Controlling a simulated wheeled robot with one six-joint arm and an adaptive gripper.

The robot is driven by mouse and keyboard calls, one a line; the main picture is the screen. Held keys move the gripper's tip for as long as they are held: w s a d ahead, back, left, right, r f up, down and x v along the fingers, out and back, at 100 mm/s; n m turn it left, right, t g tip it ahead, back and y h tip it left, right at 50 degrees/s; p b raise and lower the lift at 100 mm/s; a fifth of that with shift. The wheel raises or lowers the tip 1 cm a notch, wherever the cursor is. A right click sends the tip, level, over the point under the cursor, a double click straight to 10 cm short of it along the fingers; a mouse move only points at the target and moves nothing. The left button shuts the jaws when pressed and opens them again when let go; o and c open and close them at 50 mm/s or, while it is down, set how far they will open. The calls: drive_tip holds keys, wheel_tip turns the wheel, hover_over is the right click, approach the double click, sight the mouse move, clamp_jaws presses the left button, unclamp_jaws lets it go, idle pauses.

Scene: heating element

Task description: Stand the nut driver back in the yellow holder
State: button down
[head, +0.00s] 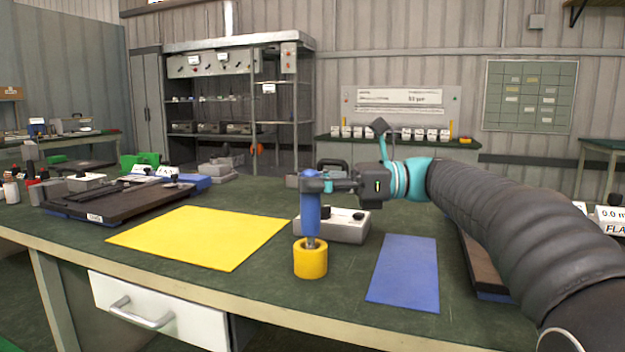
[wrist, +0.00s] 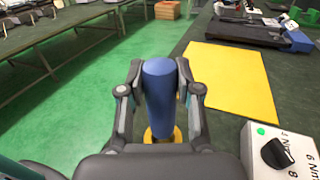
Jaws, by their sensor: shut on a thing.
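The nut driver (head: 311,216) has a blue handle and a metal shaft, and it is upright. It also shows in the wrist view (wrist: 158,95), with its handle between the fingers. My gripper (head: 318,186) is shut on the upper part of the handle. The yellow holder (head: 310,261) is a short round cup on the bench, directly under the driver. The shaft's lower end goes into the top of the holder; how deep it sits is hidden. In the wrist view the holder (wrist: 163,134) shows only partly, below the handle.
A yellow mat (head: 200,237) lies left of the holder and a blue mat (head: 404,272) lies right. A grey box with a black knob (head: 345,226) stands close behind the holder. A dark board with tools (head: 110,198) lies at the left. The bench's front edge is near.

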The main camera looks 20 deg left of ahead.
drive_tip(key=shift+f, duration=0.85)
drive_tip(key=c, duration=0.7)
unclamp_jaws()
drive_tip(key=v, duration=1.2)
drive_tip(key=shift+r, duration=0.1)
